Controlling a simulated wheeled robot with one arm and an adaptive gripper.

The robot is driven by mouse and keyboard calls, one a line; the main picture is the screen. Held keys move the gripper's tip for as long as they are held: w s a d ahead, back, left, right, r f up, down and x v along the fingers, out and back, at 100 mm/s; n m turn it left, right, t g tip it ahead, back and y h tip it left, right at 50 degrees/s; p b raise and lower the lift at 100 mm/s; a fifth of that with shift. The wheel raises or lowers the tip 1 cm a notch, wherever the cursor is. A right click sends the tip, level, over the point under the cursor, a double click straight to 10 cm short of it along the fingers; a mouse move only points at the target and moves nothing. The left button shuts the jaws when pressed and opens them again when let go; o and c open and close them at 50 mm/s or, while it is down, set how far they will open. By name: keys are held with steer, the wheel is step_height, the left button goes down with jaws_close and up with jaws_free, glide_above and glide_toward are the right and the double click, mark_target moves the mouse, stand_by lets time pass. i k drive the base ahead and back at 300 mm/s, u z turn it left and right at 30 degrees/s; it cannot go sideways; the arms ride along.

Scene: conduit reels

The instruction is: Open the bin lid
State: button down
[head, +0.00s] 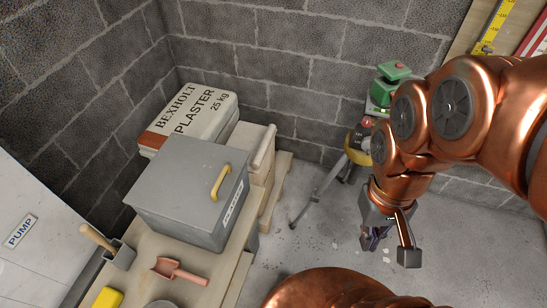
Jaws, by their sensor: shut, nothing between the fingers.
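The grey bin (185,226) stands on a wooden bench, its lid (185,175) lying flat and closed on top. A yellow handle (221,182) is fixed near the lid's right edge. A white label with dark print is on the bin's right side. My gripper (388,250) hangs at the end of my copper arm, to the right of the bin and well apart from it, over the concrete floor. It points down, and its fingers are small in view. It is shut and holds nothing.
A plaster bag (195,112) lies behind the bin. A yellow-and-green device on a tripod (318,190) stands behind my gripper. Floor between bench and gripper is clear.

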mark_target(190, 181)
steer(key=z, duration=0.15)
steer(key=k, duration=0.9)
steer(key=u, duration=1.4)
steer(key=i, duration=0.5)
steer(key=u, duration=0.05)
